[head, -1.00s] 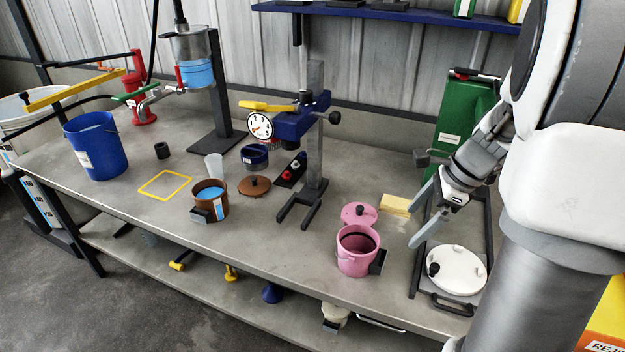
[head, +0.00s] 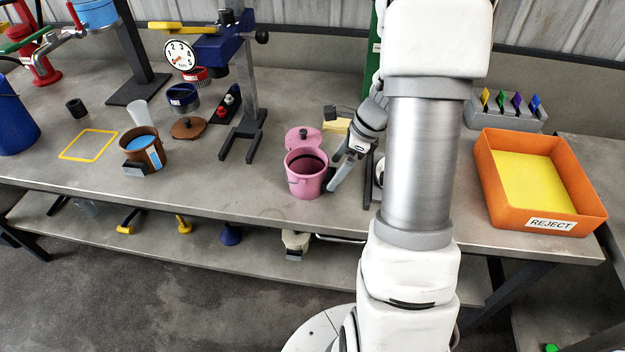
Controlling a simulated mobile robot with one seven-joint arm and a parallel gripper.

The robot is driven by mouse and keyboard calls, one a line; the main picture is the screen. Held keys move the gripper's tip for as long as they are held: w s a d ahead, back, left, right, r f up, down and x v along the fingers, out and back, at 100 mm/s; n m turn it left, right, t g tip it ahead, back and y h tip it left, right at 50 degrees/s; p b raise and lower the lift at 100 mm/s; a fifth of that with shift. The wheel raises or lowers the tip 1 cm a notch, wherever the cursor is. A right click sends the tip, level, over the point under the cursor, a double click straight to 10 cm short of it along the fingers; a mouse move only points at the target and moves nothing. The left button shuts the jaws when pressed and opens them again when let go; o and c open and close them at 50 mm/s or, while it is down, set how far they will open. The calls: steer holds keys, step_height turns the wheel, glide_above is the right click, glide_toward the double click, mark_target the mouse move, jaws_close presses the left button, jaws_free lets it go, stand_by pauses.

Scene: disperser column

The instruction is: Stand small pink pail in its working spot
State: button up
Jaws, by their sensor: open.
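The small pink pail (head: 305,184) stands upright and open on the bench near its front edge, with a dark inside. A pink lid (head: 302,137) with a knob lies on the bench just behind it. My gripper (head: 332,181) is open at the pail's right side, with a fingertip close to the wall. I cannot tell whether it touches. The pail's dark handle block, seen earlier on its right, is hidden. The disperser stand (head: 241,130), with a blue head and dial gauge, rises left of the pail, its forked foot on the bench.
A brown pail (head: 152,158) with blue contents, a brown lid (head: 188,128) and a yellow square outline (head: 88,145) are on the left. An orange REJECT tray (head: 590,207) is on the right. My arm hides the bench between. A yellow block (head: 336,125) lies behind the gripper.

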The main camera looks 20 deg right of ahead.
mark_target(327, 179)
steer(key=shift+b+x, duration=0.75)
steer(key=shift+x, duration=2)
steer(key=shift+w+r, duration=0.1)
steer(key=shift+r, duration=0.05)
steer(key=c, duration=1.4)
